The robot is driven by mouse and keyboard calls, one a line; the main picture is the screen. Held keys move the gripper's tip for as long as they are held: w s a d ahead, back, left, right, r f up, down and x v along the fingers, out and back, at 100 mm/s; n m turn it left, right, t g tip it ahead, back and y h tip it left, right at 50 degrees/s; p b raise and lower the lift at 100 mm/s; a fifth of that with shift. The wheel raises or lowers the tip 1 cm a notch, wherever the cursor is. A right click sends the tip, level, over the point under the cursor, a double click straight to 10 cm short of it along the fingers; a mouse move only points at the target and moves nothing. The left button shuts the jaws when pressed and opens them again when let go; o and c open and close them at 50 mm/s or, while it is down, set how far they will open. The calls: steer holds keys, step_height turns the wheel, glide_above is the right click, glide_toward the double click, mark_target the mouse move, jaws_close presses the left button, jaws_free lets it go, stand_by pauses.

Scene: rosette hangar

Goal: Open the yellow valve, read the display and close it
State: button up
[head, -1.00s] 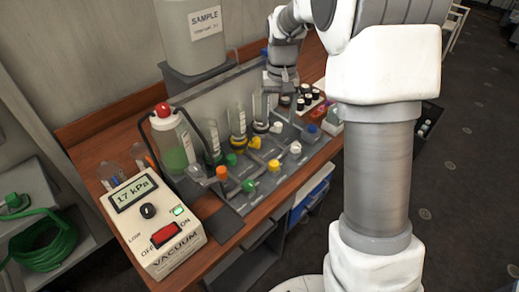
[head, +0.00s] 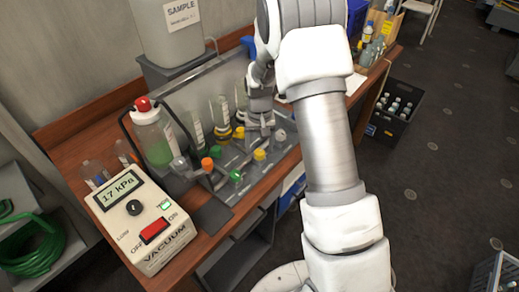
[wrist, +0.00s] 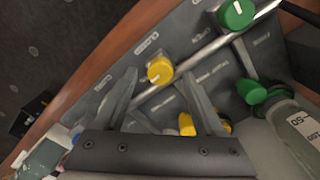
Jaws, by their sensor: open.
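The yellow valve (head: 260,155) is a round knob on the front pipe of the grey manifold, right of a green valve (head: 237,176). My gripper (head: 262,128) is open, above and behind the valve in the head view. In the wrist view my gripper's fingertips (wrist: 160,78) lie on either side of the knob; I cannot tell whether they touch it. The display (head: 118,189) on the vacuum box reads 17 kPa.
Glass cylinders with coloured bases (head: 220,115) stand close behind the valves. A red-capped bottle (head: 152,135) is to the left. The vacuum box (head: 150,225) sits at the front left, with a red switch. A grey sample tank (head: 172,35) stands at the back.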

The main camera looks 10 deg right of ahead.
steer(key=shift+f, duration=0.8)
jaws_close()
